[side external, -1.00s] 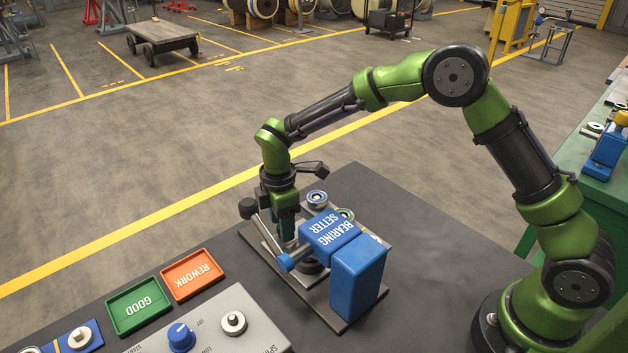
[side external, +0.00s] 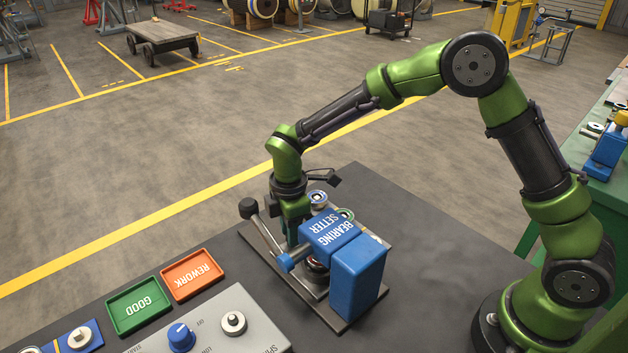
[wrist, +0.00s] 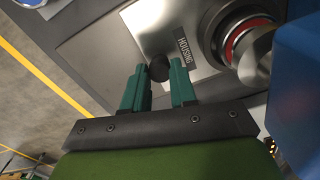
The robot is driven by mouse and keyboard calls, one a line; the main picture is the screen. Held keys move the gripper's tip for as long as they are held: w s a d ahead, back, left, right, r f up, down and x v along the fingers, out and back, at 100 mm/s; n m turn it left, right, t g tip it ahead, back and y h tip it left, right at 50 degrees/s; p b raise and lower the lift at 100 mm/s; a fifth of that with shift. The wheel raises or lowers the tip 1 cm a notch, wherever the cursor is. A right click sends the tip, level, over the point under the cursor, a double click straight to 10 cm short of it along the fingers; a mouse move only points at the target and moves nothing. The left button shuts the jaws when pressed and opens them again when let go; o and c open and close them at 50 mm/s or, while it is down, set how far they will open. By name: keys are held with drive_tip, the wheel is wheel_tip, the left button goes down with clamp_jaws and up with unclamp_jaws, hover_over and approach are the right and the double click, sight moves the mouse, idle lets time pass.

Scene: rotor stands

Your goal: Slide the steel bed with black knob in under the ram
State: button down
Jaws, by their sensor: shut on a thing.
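The steel bed (wrist: 140,32) is a bright plate labelled HOUSING, and its black knob (wrist: 159,68) sits between my green fingertips in the wrist view. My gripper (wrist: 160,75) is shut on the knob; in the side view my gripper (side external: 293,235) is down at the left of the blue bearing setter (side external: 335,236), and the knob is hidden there. A round housing with a red ring (wrist: 236,45) sits on the bed. The silver ram (wrist: 256,62) overlaps it in the wrist view. In the side view the housing (side external: 316,267) shows below the blue head.
The setter's lever with a black ball (side external: 248,207) stands close to the left of my gripper. Ringed parts (side external: 317,198) stand behind the setter. A green GOOD tray (side external: 139,302), an orange REWORK tray (side external: 192,274) and a grey control box (side external: 215,325) lie at the left front.

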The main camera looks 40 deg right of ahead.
drive_tip(key=shift+s, duration=0.3)
drive_tip(key=c, duration=0.9)
unclamp_jaws()
wheel_tip(320, 180, up, 17)
drive_tip(key=shift+w, duration=0.1)
